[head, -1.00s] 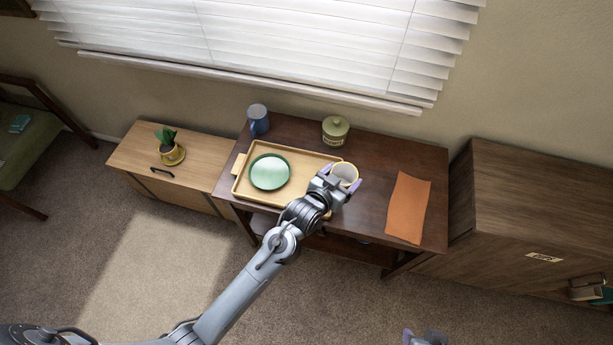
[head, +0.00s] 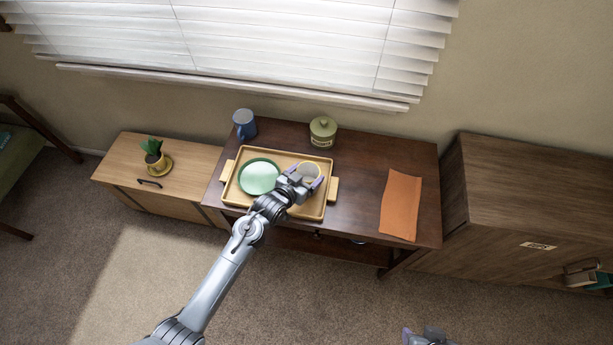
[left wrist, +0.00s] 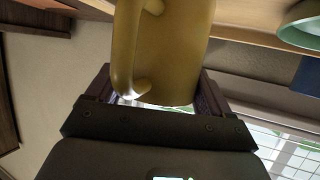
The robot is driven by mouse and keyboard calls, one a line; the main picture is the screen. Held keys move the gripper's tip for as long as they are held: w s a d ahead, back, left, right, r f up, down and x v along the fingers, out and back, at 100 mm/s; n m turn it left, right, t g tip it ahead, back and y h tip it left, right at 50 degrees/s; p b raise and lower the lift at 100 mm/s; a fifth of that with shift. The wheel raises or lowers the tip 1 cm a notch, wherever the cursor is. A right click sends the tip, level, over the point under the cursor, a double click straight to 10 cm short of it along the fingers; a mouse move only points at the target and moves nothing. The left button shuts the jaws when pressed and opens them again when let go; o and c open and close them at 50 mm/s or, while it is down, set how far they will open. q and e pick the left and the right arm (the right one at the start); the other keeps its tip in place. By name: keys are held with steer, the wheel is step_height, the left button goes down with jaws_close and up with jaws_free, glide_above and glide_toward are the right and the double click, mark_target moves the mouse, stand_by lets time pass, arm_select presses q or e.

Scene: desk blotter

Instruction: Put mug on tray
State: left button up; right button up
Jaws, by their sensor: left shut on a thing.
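A yellow mug (head: 310,170) with a pale inside is in my left gripper (head: 305,177), over the right part of the wooden tray (head: 333,190) in the head view. In the left wrist view the mug (left wrist: 178,50) fills the upper middle, its handle on the left, between the fingers of my left gripper (left wrist: 155,92). I cannot tell whether its base touches the tray. A green plate (head: 258,177) lies on the tray's left part. Only part of my right gripper (head: 428,337) shows at the bottom edge, away from the desk.
A blue mug (head: 244,124) and a green lidded jar (head: 323,131) stand behind the tray on the dark desk (head: 362,172). An orange cloth (head: 401,205) lies at the right. A potted plant (head: 154,158) stands on the low cabinet at left. The desk between tray and cloth is bare.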

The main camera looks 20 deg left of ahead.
arm_select(q)
steer(key=shift+f, duration=0.3)
steer(key=shift+f, duration=0.1)
steer(key=o, duration=1.1)
steer(key=shift+f, duration=0.1)
steer(key=shift+r, duration=0.2)
steer(key=shift+s+r, duration=0.1)
steer(key=shift+s, duration=0.15)
steer(key=s+a+r+g+y, duration=0.1)
steer(key=s+r+g, duration=0.1)
steer(key=s, duration=0.9)
steer(key=s+a+r+g+y+p, duration=0.1)
steer(key=s+a+r+g, duration=0.1)
steer(key=s, duration=0.8)
steer(key=s+a+r+g+p, duration=0.1)
steer(key=s+r+g, duration=0.2)
steer(key=s, duration=0.8)
steer(key=shift+s+a+r+n+g+y, duration=0.15)
steer(key=shift+g+y, duration=0.05)
steer(key=shift+g, duration=0.4)
steer(key=shift+s+a+r+n+g+y, duration=0.1)
steer(key=shift+s+a+n+g+y, duration=0.1)
steer(key=shift+g, duration=0.4)
